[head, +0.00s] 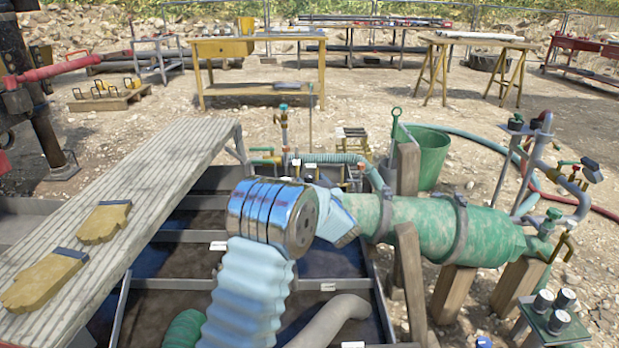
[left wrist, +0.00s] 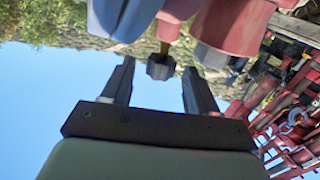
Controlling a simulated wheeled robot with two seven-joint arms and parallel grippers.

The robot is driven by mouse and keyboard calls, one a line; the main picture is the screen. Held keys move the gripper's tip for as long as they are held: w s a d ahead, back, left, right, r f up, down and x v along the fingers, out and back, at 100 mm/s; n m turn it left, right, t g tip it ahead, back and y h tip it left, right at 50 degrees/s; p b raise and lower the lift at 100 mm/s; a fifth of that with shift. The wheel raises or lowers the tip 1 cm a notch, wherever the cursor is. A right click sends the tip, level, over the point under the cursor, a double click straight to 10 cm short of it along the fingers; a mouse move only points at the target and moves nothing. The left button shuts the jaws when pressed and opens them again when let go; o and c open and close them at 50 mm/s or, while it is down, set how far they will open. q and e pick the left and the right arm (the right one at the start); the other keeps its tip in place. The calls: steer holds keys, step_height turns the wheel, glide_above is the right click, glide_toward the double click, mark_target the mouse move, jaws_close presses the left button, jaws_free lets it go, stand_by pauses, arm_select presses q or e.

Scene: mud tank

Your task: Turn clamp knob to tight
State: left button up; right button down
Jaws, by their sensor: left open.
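A dark, faceted knob (left wrist: 160,67) on a short brass-coloured stem shows in the left wrist view, just below red and blue parts. My left gripper (left wrist: 158,73) is open, with one dark finger on each side of the knob. Gaps show between the knob and both fingers, so it does not look gripped. In the head view my left arm, with a light blue sleeve and shiny wrist, reaches over the tank; its fingers are hidden there. I cannot pick out the clamp knob in the head view. My right gripper is not in view.
A large green cylinder (head: 400,218) lies on wooden supports right of my arm. A plank walkway (head: 150,170) with two yellow gloves (head: 104,222) is on the left. A green bucket (head: 428,155) and several tables stand behind. In the wrist view, red framework (left wrist: 290,105) fills the right side.

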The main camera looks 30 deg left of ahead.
mark_target(308, 176)
arm_select(q)
steer(key=shift+x, duration=1.5)
steer(key=c, duration=0.9)
steer(key=m+t+h+b, duration=0.2)
steer(key=b, duration=0.2)
steer(key=f+m+t+h+b, duration=0.1)
steer(key=h+b, duration=0.1)
steer(key=b, duration=0.1)
steer(key=shift+s+a+m+t+h+b, duration=0.15)
steer(key=shift+m+t+h+b, duration=0.15)
steer(key=shift+m+t+b, duration=0.1)
steer(key=m+t+h+b, duration=0.1)
steer(key=h+b, duration=0.1)
steer(key=b, duration=0.2)
steer(key=m+t+h+b, duration=0.1)
steer(key=m+h+b, duration=0.1)
steer(key=h+b, duration=0.1)
steer(key=shift+r+b, duration=0.15)
steer(key=shift+b, duration=0.4)
steer(key=shift+r+m+h+b, duration=0.15)
steer(key=shift+m+h+b, duration=0.25)
steer(key=shift+m+h, duration=0.2)
steer(key=shift+r+m+h, duration=0.15)
steer(key=shift+m+h, duration=0.25)
steer(key=shift+h, duration=0.2)
steer(key=shift+r+h+b, duration=0.1)
steer(key=shift+h+b, duration=0.2)
